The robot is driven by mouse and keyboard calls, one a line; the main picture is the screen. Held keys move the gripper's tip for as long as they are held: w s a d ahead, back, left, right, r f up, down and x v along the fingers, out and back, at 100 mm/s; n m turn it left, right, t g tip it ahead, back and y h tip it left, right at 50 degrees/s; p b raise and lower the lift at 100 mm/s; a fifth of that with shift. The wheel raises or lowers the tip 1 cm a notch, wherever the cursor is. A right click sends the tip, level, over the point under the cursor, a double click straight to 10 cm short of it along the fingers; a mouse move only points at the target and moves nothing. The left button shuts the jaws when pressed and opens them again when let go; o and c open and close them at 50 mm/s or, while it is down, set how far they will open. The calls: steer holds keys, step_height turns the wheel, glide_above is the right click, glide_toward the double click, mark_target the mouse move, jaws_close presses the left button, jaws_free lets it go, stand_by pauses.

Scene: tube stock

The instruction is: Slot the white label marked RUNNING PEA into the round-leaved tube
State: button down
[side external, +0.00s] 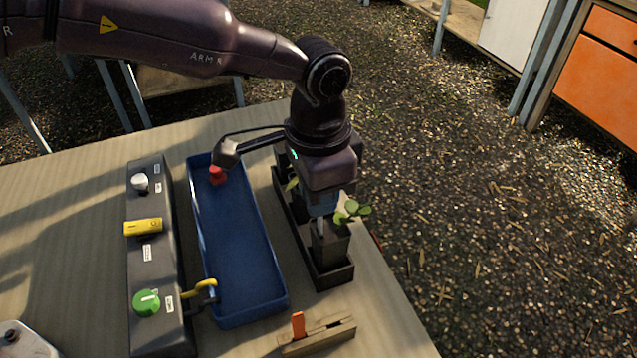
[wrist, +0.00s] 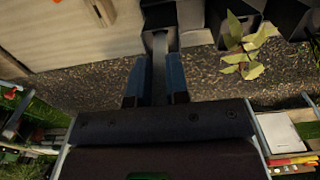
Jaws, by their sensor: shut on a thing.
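My gripper (side external: 322,210) is low over the dark tube tray (side external: 338,277) in the side view. In the wrist view its blue fingers (wrist: 157,80) are shut on a thin pale strip, the label (wrist: 159,48); its lettering cannot be read. The label's far end meets a dark square tube (wrist: 157,14); I cannot tell whether it is inside. A plant with round green leaves (side external: 353,210) shows beside the gripper, at a dark tube (side external: 332,246). A leafy plant (wrist: 246,52) in another tube stands right in the wrist view.
A blue tray (side external: 240,250) with a red piece (side external: 217,175) above its far end lies left of the tubes. A grey panel (side external: 155,250) with knobs stands further left.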

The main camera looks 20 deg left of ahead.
steer(key=shift+f, duration=1.75)
steer(key=shift+f, duration=0.25)
steer(key=c, duration=1)
jaws_free()
steer(key=shift+c, duration=0.2)
steer(key=shift+r, duration=0.1)
step_height(320, 180, up, 13)
